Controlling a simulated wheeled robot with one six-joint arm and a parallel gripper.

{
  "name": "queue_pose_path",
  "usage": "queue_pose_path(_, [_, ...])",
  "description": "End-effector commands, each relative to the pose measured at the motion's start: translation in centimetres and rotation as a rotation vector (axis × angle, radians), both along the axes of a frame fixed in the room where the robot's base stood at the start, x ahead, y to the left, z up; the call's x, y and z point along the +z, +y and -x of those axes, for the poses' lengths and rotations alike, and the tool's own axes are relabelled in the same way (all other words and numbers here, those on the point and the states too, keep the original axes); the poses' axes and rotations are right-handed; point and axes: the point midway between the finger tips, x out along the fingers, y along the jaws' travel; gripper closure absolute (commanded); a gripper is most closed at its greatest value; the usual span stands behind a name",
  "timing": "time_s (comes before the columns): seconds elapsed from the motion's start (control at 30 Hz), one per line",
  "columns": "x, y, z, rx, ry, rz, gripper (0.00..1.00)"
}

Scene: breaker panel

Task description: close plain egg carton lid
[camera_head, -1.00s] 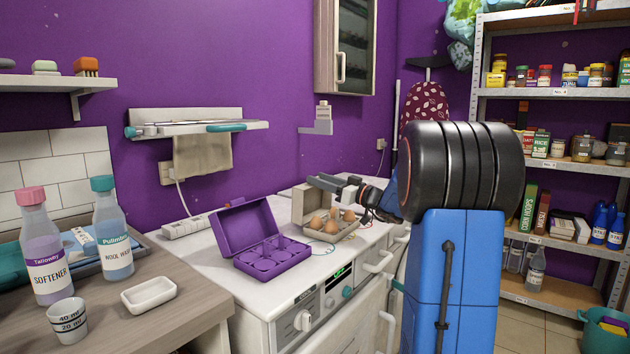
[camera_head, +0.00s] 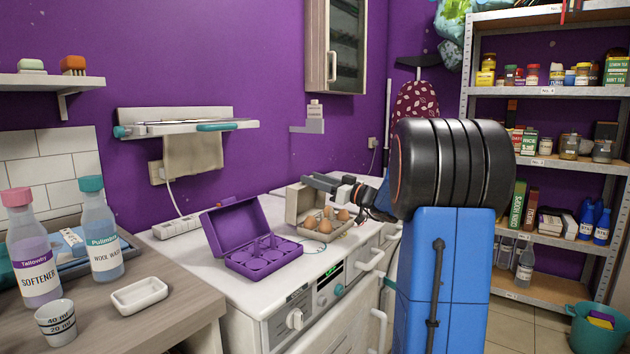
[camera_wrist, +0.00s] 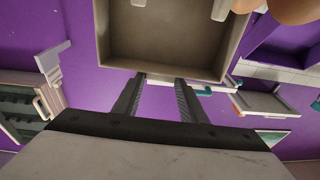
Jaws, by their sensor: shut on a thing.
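The plain grey-beige egg carton (camera_head: 323,238) sits on the white worktop with its lid (camera_head: 296,204) standing open at the back. Several brown eggs (camera_head: 325,226) lie in its base. My gripper (camera_head: 318,182) is at the top edge of the lid, shut on it. In the wrist view the inside of the lid (camera_wrist: 165,47) fills the top middle, and the gripper fingers (camera_wrist: 157,82) meet its rim. The eggs show partly at the top right corner there.
An open, empty purple egg carton (camera_head: 262,258) stands left of the plain one. A power strip (camera_head: 176,226) lies behind it. A wall rack (camera_head: 188,127) hangs above. Bottles, a cup and a dish stand on the wooden counter at left. Shelving is at the right.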

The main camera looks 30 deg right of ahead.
Motion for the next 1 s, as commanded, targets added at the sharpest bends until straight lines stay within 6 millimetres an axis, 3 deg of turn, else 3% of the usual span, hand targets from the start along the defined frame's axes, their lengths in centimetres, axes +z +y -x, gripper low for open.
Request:
queue_pose_path(0.03, [-1.0,-0.1,-0.1,-0.001,0.016,-0.003,1.00])
queue_pose_path(0.13, [-1.0,-0.1,-0.1,-0.001,0.016,-0.003,1.00])
queue_pose_path(0.53, [-1.0,0.0,-0.2,0.000,0.018,-0.003,1.00])
queue_pose_path(0.8, [-0.5,0.7,-1.8,0.000,0.017,-0.001,1.00])
queue_pose_path(1.0, [-0.2,0.7,-1.9,-0.001,0.014,0.000,1.00])
